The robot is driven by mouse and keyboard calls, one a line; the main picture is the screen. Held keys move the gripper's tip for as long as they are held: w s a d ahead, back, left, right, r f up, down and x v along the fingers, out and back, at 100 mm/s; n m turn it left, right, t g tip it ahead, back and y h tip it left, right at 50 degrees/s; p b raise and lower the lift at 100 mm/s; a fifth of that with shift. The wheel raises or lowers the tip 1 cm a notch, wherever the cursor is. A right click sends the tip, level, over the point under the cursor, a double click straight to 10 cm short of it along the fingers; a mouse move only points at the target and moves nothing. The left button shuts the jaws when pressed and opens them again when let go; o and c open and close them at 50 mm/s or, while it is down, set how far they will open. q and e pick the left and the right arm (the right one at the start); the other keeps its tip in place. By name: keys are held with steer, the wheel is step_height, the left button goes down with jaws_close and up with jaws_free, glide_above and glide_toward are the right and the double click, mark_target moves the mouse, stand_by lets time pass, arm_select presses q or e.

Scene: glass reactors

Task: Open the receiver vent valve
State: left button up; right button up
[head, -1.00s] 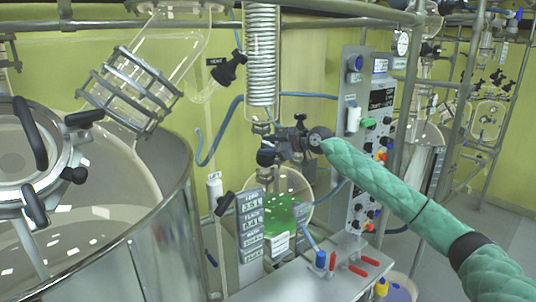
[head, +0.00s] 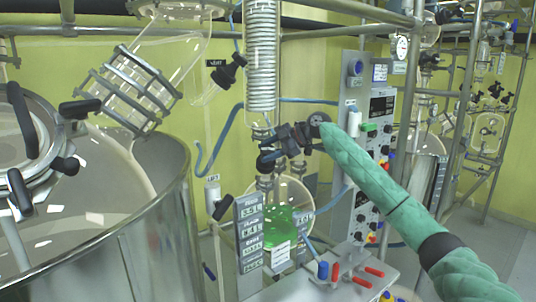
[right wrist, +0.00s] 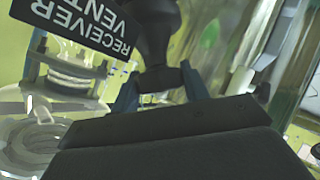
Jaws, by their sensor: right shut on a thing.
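In the head view my right gripper (head: 274,150) is at the dark fittings under the coiled glass condenser (head: 261,60), above the round receiver flask (head: 300,195) with green liquid. There the handle blends with the dark gripper, so its angle is hard to tell. My left gripper is out of view.
A large steel-rimmed vessel (head: 165,190) fills the left. A grey control panel (head: 368,160) stands just behind my right arm. A label board (head: 249,235) and a bench with red and blue handles (head: 335,272) lie below. A blue hose (head: 222,138) hangs left of the condenser.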

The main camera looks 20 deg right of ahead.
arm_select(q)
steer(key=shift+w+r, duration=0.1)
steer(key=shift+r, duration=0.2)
arm_select(e)
steer(key=shift+r+n+g, duration=0.1)
steer(key=shift+n+g, duration=0.2)
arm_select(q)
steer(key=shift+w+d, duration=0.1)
arm_select(e)
steer(key=o, duration=1)
